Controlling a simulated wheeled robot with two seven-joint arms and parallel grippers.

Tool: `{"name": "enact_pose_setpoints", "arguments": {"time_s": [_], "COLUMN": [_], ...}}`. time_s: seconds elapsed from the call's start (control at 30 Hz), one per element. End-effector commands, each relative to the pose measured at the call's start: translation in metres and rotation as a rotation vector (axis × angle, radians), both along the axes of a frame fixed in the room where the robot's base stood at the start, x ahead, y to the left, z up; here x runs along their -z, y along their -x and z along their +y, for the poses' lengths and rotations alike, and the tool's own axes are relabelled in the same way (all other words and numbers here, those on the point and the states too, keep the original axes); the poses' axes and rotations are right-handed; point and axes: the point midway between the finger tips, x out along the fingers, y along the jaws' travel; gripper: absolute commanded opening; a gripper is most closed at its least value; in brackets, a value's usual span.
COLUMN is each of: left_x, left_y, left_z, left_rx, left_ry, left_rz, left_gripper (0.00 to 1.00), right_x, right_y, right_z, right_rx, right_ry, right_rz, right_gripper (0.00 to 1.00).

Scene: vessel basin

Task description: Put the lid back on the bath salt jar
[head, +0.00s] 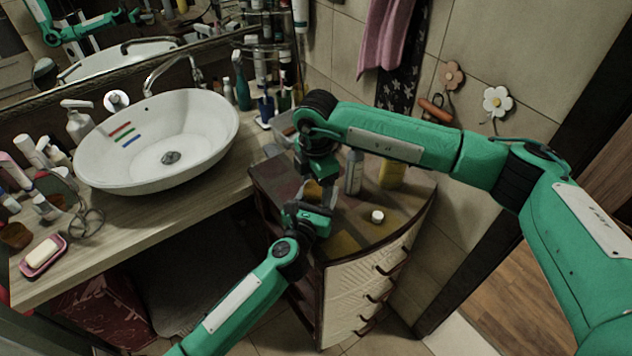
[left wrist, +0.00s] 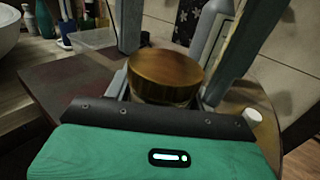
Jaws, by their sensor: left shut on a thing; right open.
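The bath salt jar (left wrist: 160,97) stands upright on the corner cabinet top, mostly hidden by my grippers. Its round brown lid (left wrist: 166,66) sits over the jar's mouth; it looks level, but I cannot tell whether it is fully seated. In the head view the lid (head: 313,187) is a small tan patch. My left gripper (head: 306,203) is shut on the jar from the front. My right gripper (head: 322,182) comes down from above and is open, its grey fingers on either side of the lid in the left wrist view, apart from it.
The cabinet's front right is mostly clear. A white basin (head: 158,145) stands on the counter to the left.

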Motion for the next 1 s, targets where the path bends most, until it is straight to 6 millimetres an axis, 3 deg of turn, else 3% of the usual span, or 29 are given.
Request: {"name": "enact_pose_setpoints", "arguments": {"time_s": [0.17,0.5,0.83,1.0], "left_x": [0.001,0.001,0.001,0.001], "left_y": [-0.001,-0.001,-0.001,0.0], "left_z": [0.002,0.001,0.001,0.001], "left_rx": [-0.004,-0.003,-0.002,-0.002], "left_ry": [-0.001,-0.001,0.0,0.0], "left_rz": [0.001,0.001,0.001,0.001], "left_gripper": [0.0,0.0,0.0,0.0], "right_x": [-0.006,-0.044,-0.044,-0.045], "right_y": [0.001,0.001,0.001,0.001], "right_z": [0.0,0.0,0.0,0.0], "right_rx": [-0.003,-0.002,-0.014,-0.134], "right_ry": [0.001,0.001,0.001,0.001], "right_rz": [0.003,0.003,0.003,0.003], "right_gripper": [0.77,0.77,0.74,0.74]}}
